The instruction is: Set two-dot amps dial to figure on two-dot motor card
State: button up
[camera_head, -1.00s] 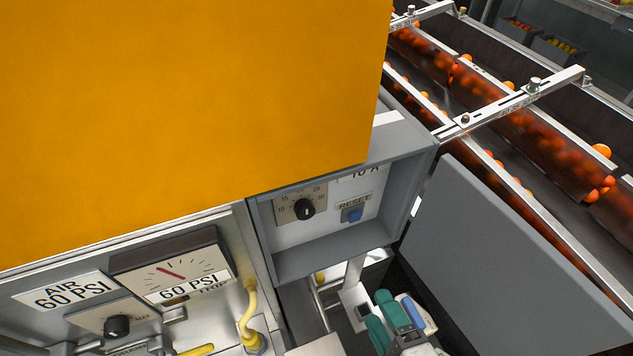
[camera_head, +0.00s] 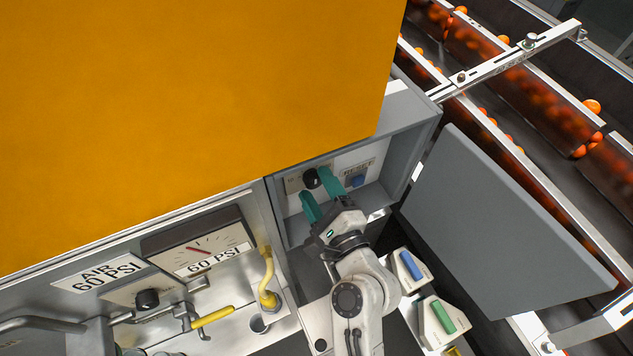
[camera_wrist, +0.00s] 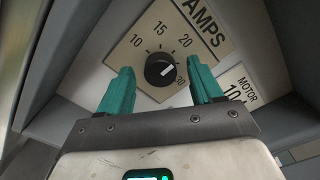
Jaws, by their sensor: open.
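In the head view the knob (camera_head: 311,178) sits inside the grey box. I cannot make out any dots. My gripper (camera_wrist: 159,66) has teal fingers, open, one on each side of the knob; contact cannot be told.
A blue RESET button (camera_head: 357,181) is right of the dial. The box's walls surround my gripper closely. A grey door (camera_head: 505,225) stands open at right. A large orange panel (camera_head: 190,90) overhangs at upper left. A gauge (camera_head: 200,243) and yellow-handled valve (camera_head: 212,317) are lower left.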

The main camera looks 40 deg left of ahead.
jog(key=shift+w+a, duration=0.2)
jog(key=shift+a, duration=0.2)
jog(key=c, duration=1.1)
